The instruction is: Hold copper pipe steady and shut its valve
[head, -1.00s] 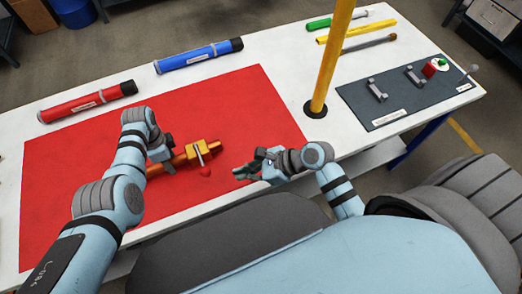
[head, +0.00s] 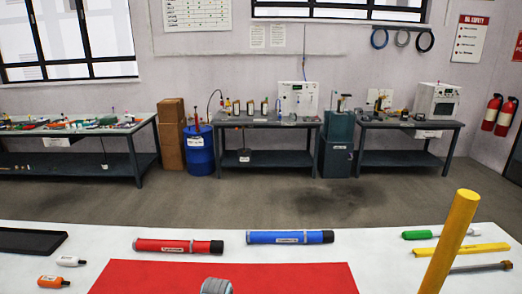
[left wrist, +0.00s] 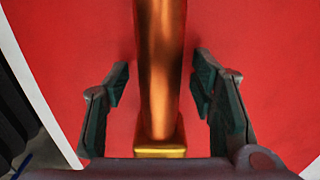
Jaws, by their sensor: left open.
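The copper pipe (left wrist: 160,60) lies on the red mat (left wrist: 70,50) and runs up the middle of the left wrist view. At its lower end a brass-yellow block (left wrist: 160,151) shows, probably the valve body; no handle can be seen. My left gripper (left wrist: 161,80) is open, with one finger on each side of the pipe and a gap on both sides. In the head view the pipe and valve are out of frame, and only the far part of the mat (head: 230,277) shows. My right gripper is in neither view now.
A red tube (head: 178,246) and a blue tube (head: 290,237) lie behind the mat. A yellow post (head: 450,240) stands at the right, near a green-ended tool (head: 430,234) and a yellow bar (head: 460,249). Small bottles (head: 70,261) and a black tray (head: 30,241) are at left.

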